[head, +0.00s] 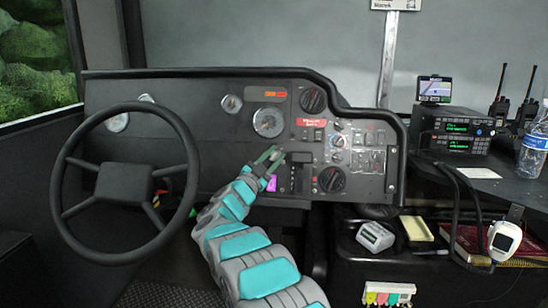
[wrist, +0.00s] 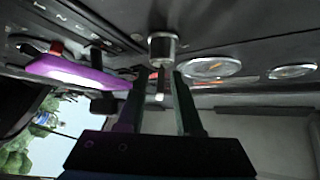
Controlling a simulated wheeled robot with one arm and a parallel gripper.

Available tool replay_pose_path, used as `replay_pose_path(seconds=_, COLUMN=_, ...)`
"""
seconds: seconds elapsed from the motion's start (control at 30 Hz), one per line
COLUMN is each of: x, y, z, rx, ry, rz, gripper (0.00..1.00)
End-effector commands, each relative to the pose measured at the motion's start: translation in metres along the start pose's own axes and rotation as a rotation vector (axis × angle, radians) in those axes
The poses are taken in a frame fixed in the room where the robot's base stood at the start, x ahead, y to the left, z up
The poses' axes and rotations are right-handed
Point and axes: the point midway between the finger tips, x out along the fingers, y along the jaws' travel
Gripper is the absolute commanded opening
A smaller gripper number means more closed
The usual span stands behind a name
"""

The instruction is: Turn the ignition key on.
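My gripper (head: 272,155) is raised to the dashboard, just right of the steering wheel. In the wrist view my gripper (wrist: 159,80) has its two fingers apart, with a gap between them. A round silver cylinder (wrist: 163,46), which looks like the ignition switch, sits on the panel just beyond the fingertips. A thin pale piece (wrist: 160,88), possibly the key, shows below it between the fingers; I cannot tell if they touch it. A purple piece (wrist: 80,73) lies left of the fingers; it also shows in the head view (head: 271,184). My arm and gripper hide the key in the head view.
The steering wheel (head: 126,183) stands left of my arm. The dashboard (head: 215,140) carries gauges, switches and a black knob (head: 332,179) close right of my gripper. A side table (head: 490,185) holds a radio (head: 455,136) and a bottle (head: 534,145).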

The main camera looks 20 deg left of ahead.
Motion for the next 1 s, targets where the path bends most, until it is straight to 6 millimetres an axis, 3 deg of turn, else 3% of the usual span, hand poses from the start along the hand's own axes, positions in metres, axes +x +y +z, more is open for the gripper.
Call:
replay_pose_path(seconds=0.47, x=-0.01, y=0.0, z=0.001, rx=-0.002, ry=-0.001, rz=-0.001, gripper=0.4)
replay_pose_path(seconds=0.83, x=-0.065, y=-0.001, z=0.001, rx=-0.002, ry=-0.001, rz=-0.003, gripper=0.4)
replay_pose_path(seconds=1.0, x=-0.078, y=0.0, z=0.001, rx=0.0, ry=-0.001, rz=0.0, gripper=0.4)
